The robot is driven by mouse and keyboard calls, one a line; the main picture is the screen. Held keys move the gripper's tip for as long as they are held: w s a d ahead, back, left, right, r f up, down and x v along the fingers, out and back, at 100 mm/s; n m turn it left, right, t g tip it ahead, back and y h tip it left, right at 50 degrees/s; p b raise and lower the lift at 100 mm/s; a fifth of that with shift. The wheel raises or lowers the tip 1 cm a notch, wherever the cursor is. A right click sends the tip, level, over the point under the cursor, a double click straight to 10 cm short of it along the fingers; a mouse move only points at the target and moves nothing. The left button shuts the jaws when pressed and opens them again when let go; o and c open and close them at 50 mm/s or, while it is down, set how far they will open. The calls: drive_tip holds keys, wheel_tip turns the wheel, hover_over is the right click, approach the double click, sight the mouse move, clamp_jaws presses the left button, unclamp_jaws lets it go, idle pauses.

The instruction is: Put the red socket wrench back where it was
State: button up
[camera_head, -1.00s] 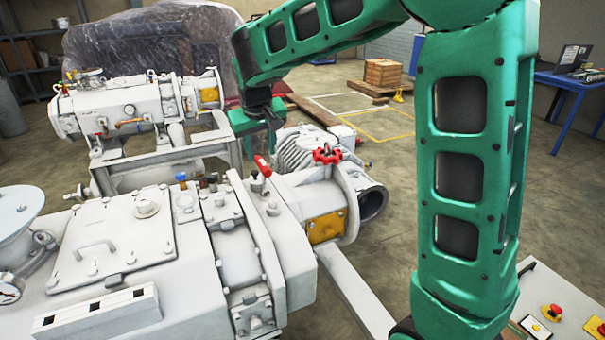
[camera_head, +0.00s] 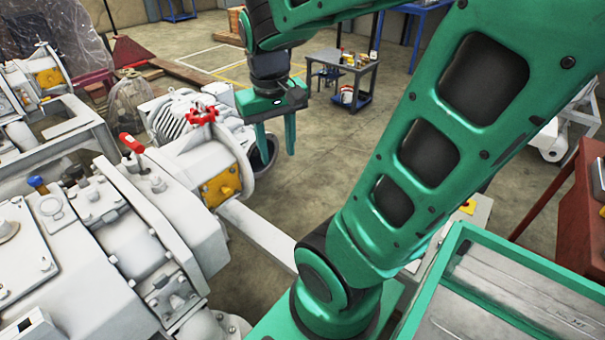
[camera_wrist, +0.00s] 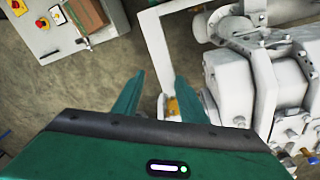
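My gripper (camera_head: 276,142) hangs with its fingers down near the pump's open pipe end. It is open, with its fingers apart and nothing between them, as the wrist view (camera_wrist: 158,92) also shows. A red-handled piece (camera_head: 131,143) stands tilted on top of the white vacuum pump (camera_head: 130,225), left of and apart from my gripper. I cannot tell whether it is the red socket wrench or a valve lever. No other clear socket wrench shows.
A red handwheel (camera_head: 202,116) stands on the pump near my gripper. A white beam (camera_head: 258,235) runs out from the pump. A small table (camera_head: 345,66) with items stands behind. A control panel (camera_wrist: 62,28) with buttons shows in the wrist view. Floor (camera_head: 335,150) beyond my gripper is clear.

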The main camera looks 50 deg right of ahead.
drive_tip(key=s+f+m+y, duration=0.1)
drive_tip(key=s+f, duration=0.1)
drive_tip(key=s, duration=0.7)
drive_tip(key=shift+a+f+g, duration=0.3)
drive_tip(key=shift+a, duration=0.1)
idle(0.5)
